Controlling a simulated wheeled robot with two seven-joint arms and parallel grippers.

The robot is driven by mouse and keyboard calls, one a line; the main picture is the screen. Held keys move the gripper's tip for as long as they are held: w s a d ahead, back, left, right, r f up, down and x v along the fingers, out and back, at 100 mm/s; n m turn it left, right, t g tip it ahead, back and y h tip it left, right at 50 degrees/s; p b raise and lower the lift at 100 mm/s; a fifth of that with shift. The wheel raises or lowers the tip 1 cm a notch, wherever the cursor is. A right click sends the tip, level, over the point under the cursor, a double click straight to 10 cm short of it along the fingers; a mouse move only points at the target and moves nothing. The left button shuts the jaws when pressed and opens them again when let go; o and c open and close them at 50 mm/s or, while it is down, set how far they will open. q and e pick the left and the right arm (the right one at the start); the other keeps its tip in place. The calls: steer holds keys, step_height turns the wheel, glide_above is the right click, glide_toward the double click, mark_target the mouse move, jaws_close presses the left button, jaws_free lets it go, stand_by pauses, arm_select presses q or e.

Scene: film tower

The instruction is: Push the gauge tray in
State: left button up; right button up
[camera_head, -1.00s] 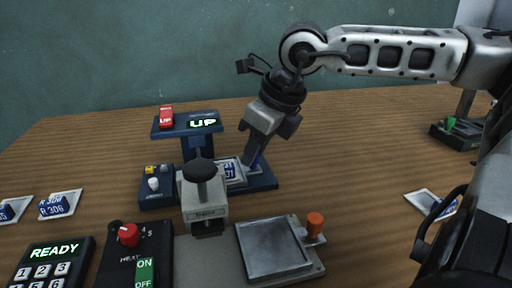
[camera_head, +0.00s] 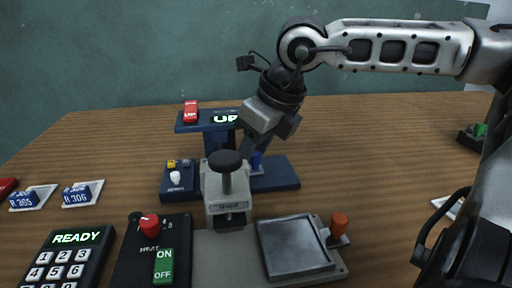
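The blue gauge (camera_head: 210,122) stands behind the hand press, with a lit "UP" display, partly covered by my gripper, and a red rocker switch (camera_head: 190,112) on top. Its long base (camera_head: 286,172) extends to the right. The gauge tray (camera_head: 257,172) shows only as a small pale edge with an upright blue part (camera_head: 256,160); the press and my gripper hide the rest. My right gripper (camera_head: 249,146) points down at the tray's right side, close to the blue part. I cannot tell whether it touches, or whether the fingers are open or shut. My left gripper is out of view.
The grey press (camera_head: 228,200) with a black knob stands in front. A square metal plate (camera_head: 293,246) with an orange knob (camera_head: 339,223), heat panel (camera_head: 150,254) and keypad (camera_head: 65,260) lie nearer. Labelled blue blocks (camera_head: 78,194) sit in trays at left. The right-hand table is mostly clear.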

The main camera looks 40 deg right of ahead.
steer(key=shift+d, duration=0.1)
arm_select(q)
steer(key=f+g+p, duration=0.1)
steer(key=p, duration=0.1)
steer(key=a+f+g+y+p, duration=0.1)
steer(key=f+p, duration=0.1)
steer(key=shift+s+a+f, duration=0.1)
arm_select(e)
steer(key=v, duration=1.5)
steer(key=shift+s+r, duration=0.2)
steer(key=shift+r, duration=0.15)
